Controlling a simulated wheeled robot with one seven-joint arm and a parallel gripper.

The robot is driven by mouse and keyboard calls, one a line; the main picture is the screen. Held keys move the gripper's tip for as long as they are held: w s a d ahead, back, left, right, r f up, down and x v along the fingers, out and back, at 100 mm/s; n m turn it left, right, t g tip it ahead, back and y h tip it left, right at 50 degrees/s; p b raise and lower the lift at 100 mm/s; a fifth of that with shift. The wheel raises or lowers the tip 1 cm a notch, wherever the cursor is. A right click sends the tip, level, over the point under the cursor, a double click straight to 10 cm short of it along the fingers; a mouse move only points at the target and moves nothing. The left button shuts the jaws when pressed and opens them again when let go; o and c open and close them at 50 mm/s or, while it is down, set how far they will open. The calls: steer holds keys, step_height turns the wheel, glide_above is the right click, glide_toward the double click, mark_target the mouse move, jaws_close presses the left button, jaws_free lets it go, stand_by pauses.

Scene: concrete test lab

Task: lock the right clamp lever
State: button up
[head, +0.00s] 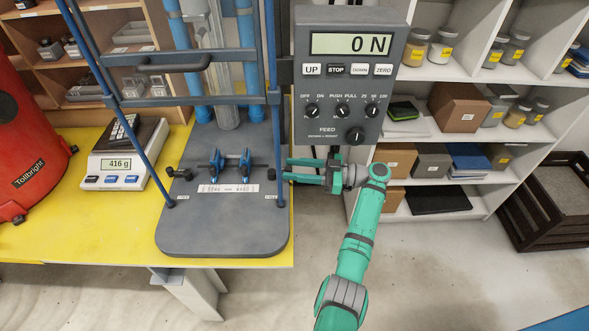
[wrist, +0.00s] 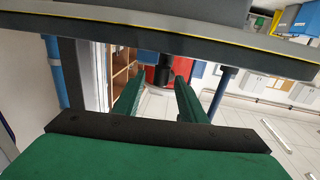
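The right clamp lever (head: 245,163) is blue and stands roughly upright on the grey machine base, beside a similar left blue lever (head: 215,163). Whether either lever is locked is too small to tell. My gripper (head: 286,169) is at the right edge of the base, pointing left towards the levers, with its green fingers apart and a gap between it and the right lever. In the wrist view, my gripper (wrist: 158,82) also shows open. A black cylindrical part (wrist: 164,70) appears between or beyond its fingertips. No blue lever is clearly visible there.
A blue guard frame (head: 273,130) rises between my gripper and the levers. A control box (head: 350,75) reading 0 N hangs above my gripper. A scale (head: 120,160) and a red machine (head: 30,140) stand left on the yellow table (head: 100,225). Shelves (head: 440,170) stand right.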

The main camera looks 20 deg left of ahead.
steer(key=shift+w, duration=0.1)
steer(key=w+d, duration=0.1)
steer(key=d, duration=0.9)
steer(key=shift+w+d, duration=0.3)
steer(key=shift+d, duration=0.1)
